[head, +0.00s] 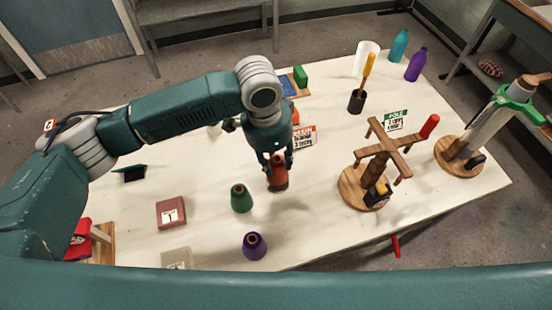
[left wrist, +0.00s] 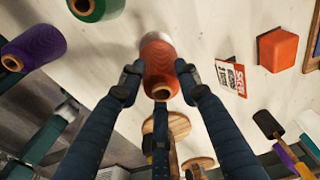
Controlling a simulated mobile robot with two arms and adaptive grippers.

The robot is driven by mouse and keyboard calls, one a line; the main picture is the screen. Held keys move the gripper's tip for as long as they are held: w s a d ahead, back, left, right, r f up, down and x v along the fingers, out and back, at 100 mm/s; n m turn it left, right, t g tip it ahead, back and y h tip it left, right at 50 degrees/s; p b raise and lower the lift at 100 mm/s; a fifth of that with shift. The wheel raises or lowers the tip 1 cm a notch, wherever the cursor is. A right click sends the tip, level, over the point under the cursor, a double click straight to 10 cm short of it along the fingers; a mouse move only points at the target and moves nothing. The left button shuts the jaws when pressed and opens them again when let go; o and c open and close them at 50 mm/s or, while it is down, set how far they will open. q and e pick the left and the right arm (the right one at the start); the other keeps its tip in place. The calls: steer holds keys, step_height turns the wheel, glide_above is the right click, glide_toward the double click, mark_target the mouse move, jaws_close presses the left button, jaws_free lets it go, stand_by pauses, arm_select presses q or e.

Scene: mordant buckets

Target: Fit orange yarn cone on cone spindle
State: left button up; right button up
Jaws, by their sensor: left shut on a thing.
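The orange yarn cone (head: 277,178) is near the middle of the white table in the head view. My left gripper (head: 278,163) has come down from above and is shut on it. A wooden stand (head: 382,155) with crossed arms and a round base is to the right, apart from the cone. I cannot tell which part is the cone spindle. My right gripper is not in view.
A green cone (head: 241,198) and a purple cone (head: 254,245) stand left and front of the held cone. A second round-based stand (head: 460,155) is far right. A sign card (head: 304,135) and an orange block (left wrist: 278,49) lie behind. Table between cone and stand is clear.

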arm_select(q)
steer(key=shift+f, duration=0.4)
steer(key=shift+f, duration=0.5)
steer(key=shift+f, duration=0.35)
stand_by(0.6)
steer(key=shift+f, duration=0.25)
steer(key=o, duration=1.2)
steer(key=shift+o, duration=0.2)
steer(key=r, duration=0.4)
steer(key=a+r, duration=0.1)
steer(key=r, duration=0.7)
steer(key=shift+s+a, duration=0.2)
steer(key=shift+s, duration=0.05)
